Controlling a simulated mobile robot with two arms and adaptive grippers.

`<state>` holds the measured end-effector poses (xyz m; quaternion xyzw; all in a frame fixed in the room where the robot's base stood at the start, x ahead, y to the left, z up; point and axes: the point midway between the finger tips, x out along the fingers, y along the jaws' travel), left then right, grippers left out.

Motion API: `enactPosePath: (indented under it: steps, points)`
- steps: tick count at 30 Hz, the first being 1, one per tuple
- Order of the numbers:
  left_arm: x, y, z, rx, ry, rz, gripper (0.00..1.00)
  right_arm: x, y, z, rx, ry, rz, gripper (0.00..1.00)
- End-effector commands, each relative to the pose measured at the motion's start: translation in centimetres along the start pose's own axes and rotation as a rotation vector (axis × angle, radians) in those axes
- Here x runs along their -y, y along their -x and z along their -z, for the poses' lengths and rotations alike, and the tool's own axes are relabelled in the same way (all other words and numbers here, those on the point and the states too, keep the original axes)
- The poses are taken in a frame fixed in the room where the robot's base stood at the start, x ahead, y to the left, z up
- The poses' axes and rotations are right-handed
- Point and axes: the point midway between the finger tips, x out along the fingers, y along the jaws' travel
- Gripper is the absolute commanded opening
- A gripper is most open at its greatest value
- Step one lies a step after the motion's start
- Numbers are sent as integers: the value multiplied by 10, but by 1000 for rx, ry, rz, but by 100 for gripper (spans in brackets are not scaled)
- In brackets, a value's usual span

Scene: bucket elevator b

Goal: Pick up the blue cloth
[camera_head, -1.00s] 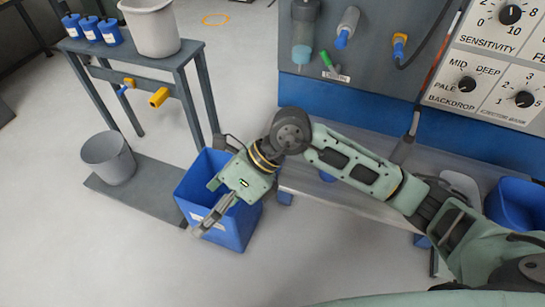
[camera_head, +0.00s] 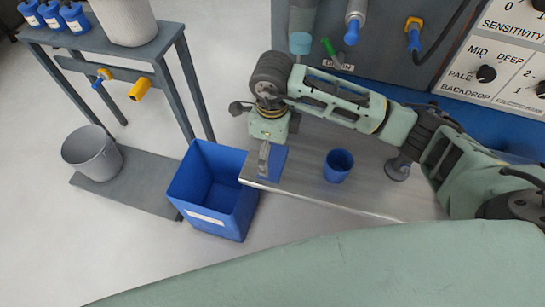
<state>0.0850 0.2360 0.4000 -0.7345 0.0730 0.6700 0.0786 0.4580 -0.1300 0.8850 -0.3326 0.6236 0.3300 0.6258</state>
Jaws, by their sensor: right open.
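A flat blue patch, which looks like the blue cloth (camera_head: 278,163), lies at the left end of the grey metal bench (camera_head: 300,190). My right gripper (camera_head: 264,165) points down at the patch and partly covers it. The gripper is open. I cannot tell whether its fingers touch the cloth. My left gripper is not in view.
A blue cup (camera_head: 339,166) stands on the bench to the right of the gripper. An open blue bin (camera_head: 222,222) is on the floor just left of the bench. A grey bucket (camera_head: 92,153) and a stand (camera_head: 150,55) are further left.

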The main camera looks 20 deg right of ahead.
Motion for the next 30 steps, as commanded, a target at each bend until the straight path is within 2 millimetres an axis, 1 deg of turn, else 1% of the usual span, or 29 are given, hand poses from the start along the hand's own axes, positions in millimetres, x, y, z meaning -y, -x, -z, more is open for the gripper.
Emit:
enactPosePath:
  steps: [1, 3, 6, 8, 13, 15, 17, 20, 27, 30]
  points:
    - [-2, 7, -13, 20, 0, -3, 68, -1, -4, 1, -2, -1, -3, 100]
    - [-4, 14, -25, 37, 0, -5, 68, -2, -15, 1, -3, -1, -5, 100]
    - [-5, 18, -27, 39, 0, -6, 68, -2, -31, 0, -1, 0, -4, 100]
    - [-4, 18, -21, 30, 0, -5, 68, -2, -39, 0, -1, 0, -4, 100]
    - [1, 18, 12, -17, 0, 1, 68, -1, -47, 0, 1, 2, -1, 100]
    - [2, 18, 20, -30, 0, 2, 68, 0, -47, 0, 1, 2, 0, 100]
    - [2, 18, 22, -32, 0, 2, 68, 0, -47, 0, 1, 2, 0, 100]
    - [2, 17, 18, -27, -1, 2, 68, -1, -47, 0, 2, 1, -1, 93]
    - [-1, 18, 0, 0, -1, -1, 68, 0, -47, 0, 2, 1, -1, 72]
    - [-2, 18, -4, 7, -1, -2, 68, 0, -46, 0, 2, 1, -1, 63]
